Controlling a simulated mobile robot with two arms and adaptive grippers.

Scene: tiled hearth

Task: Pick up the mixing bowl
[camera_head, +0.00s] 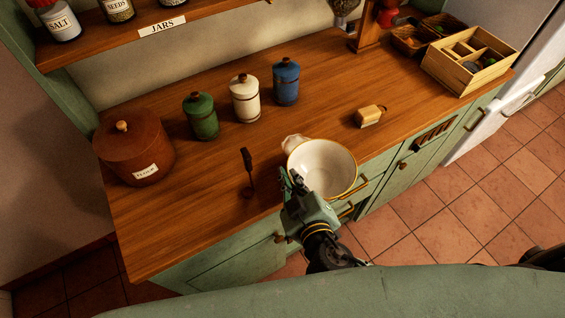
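The mixing bowl (324,165) is cream white with a yellow rim and a pale lip or spout at its upper left. It is at the counter's front edge, and in the picture its lower right side reaches past that edge. I cannot tell whether it rests on the counter or is raised. My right gripper (291,181) is at the bowl's lower left rim, with its fingers close against it. Whether the fingers are shut on the rim is not clear. My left gripper is not in view.
A compartmented wooden box (470,60) stands at the right.

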